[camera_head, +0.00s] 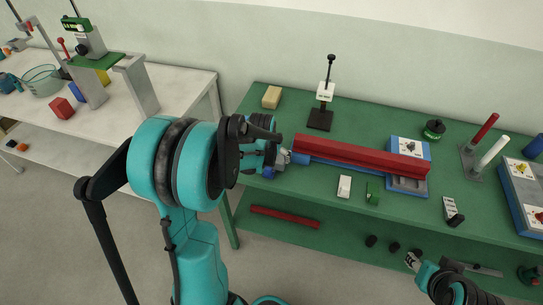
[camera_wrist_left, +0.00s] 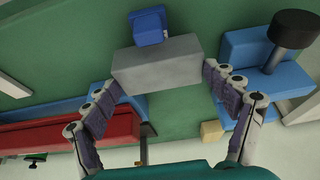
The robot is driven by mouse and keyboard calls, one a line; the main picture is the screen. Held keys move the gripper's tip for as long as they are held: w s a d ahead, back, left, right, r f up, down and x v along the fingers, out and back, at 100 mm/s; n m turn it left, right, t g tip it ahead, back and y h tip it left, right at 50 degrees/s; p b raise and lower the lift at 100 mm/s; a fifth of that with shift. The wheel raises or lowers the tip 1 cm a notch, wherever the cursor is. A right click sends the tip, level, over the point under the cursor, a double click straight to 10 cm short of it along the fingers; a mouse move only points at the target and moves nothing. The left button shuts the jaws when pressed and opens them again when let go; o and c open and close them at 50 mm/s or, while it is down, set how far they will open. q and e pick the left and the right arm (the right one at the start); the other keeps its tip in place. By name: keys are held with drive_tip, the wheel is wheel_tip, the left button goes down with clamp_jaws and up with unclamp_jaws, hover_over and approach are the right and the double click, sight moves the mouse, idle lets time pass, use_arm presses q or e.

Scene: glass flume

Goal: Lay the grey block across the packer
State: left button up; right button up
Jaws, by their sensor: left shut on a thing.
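My left gripper (camera_wrist_left: 165,85) is shut on the grey block (camera_wrist_left: 157,65), with a finger at each end of it. In the head view this gripper (camera_head: 280,160) is at the left end of the red bar, and the grey block cannot be made out clearly there. A small blue block (camera_wrist_left: 147,27) shows just beyond the grey block in the left wrist view; I cannot tell whether they touch. Nothing is marked as the packer, so I cannot tell which thing it is. My right gripper (camera_head: 412,262) is low at the right, in front of the green bench; its jaws are too small to read.
A long red bar (camera_head: 350,155) lies along a blue rail on the green bench (camera_head: 260,200). A tan block (camera_head: 271,97) and a black-based stand (camera_head: 320,118) are behind. A white block (camera_head: 344,187) and a green block (camera_head: 373,193) lie in front.

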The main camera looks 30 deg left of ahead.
use_arm(q)
drive_tip(key=o, duration=1.3)
drive_tip(key=shift+f, duration=0.1)
drive_tip(key=shift+r+p, duration=0.3)
drive_tip(key=shift+r, duration=0.2)
drive_tip(key=p+v, duration=0.4)
drive_tip(key=v, duration=0.7)
drive_tip(key=s+d+r+m+t, duration=0.1)
drive_tip(key=s+d, duration=0.3)
drive_tip(key=s, duration=0.1)
drive_tip(key=s+d+r+t, duration=0.1)
drive_tip(key=s+d, duration=0.4)
drive_tip(key=s+d+r+m+t+h, duration=0.1)
drive_tip(key=s+d+r, duration=0.1)
drive_tip(key=s+d, duration=0.3)
drive_tip(key=shift+d+r+m, duration=0.15)
drive_tip(key=shift+d+m, duration=0.1)
drive_tip(key=shift+m, duration=0.05)
